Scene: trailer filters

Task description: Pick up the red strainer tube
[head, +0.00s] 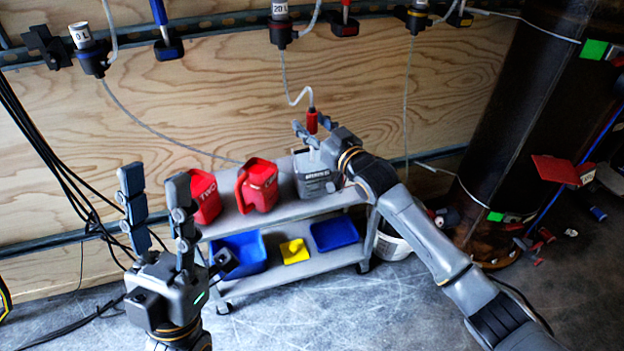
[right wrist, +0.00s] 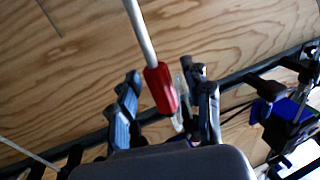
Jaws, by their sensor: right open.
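The red strainer tube (head: 311,121) hangs at the lower end of a pale hose in front of the plywood wall, above a grey jug. My right gripper (head: 313,130) is at the tube with its fingers apart. My left gripper (head: 155,178) is open and empty, fingers pointing up, in front of the cart's left end.
A grey cart (head: 232,226) carries a grey jug (head: 314,184) and red jugs (head: 262,188) on top. A blue bin (head: 240,252), a yellow item (head: 294,251) and a blue tray (head: 334,233) sit on its lower shelf. Other hoses hang nearby. A dark column (head: 510,130) stands right.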

